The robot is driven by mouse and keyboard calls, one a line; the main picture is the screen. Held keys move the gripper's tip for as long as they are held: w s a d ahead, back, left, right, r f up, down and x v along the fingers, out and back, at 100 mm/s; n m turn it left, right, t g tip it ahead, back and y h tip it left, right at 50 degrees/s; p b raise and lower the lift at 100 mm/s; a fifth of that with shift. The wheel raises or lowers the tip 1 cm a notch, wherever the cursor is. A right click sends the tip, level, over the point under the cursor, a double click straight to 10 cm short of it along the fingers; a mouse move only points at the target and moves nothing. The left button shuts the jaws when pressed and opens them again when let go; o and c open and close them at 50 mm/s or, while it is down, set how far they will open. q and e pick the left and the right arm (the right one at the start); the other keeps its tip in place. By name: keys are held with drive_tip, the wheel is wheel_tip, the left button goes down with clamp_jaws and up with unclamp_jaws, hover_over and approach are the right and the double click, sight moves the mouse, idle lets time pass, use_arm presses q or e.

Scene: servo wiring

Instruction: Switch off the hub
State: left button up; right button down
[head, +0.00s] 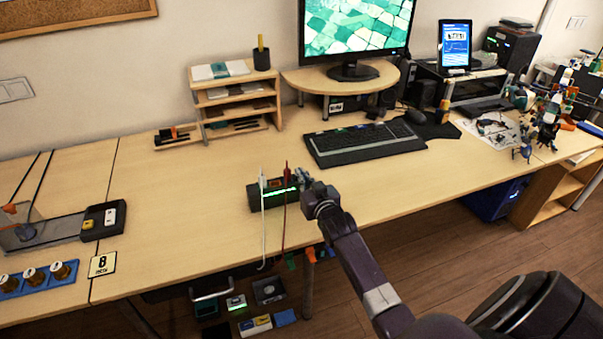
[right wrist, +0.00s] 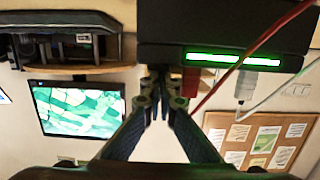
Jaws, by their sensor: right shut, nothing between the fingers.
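The hub (head: 282,203) is a small black box near the table's front edge, with a lit green strip on it. A white cable (head: 262,215) and a red cable (head: 285,215) stand up from it and hang over the edge. In the right wrist view the hub (right wrist: 225,30) is at the top, its strip bright green, beside a red plug (right wrist: 190,83) and a white plug (right wrist: 245,85). My right gripper (head: 304,176) is shut and empty at the hub's right end; its fingertips (right wrist: 158,78) are near the red plug. Contact and the switch cannot be made out. My left gripper is out of view.
A keyboard (head: 360,147) lies behind and right, below a monitor (head: 352,32). A small wooden shelf (head: 235,103) stands at the back. A black device box (head: 104,221) sits to the left. The table between it and the hub is clear.

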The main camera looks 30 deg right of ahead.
drive_tip(key=shift+r+p, duration=0.1)
drive_tip(key=shift+p, duration=0.25)
drive_tip(key=shift+f+b, duration=0.2)
drive_tip(key=shift+b, duration=0.1)
drive_tip(key=r+p, duration=0.2)
drive_tip(key=r, duration=0.1)
drive_tip(key=r+p, duration=0.1)
drive_tip(key=shift+w+d+r+p, duration=0.1)
drive_tip(key=shift+w+r+p, duration=0.1)
drive_tip(key=shift+w+p, duration=0.15)
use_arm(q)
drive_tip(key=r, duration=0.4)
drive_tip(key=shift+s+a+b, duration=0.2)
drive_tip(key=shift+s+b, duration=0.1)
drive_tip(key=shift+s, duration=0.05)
use_arm(e)
drive_tip(key=r+v, duration=0.1)
drive_tip(key=v, duration=0.9)
drive_tip(key=shift+w+r, duration=0.15)
drive_tip(key=shift+r, duration=0.15)
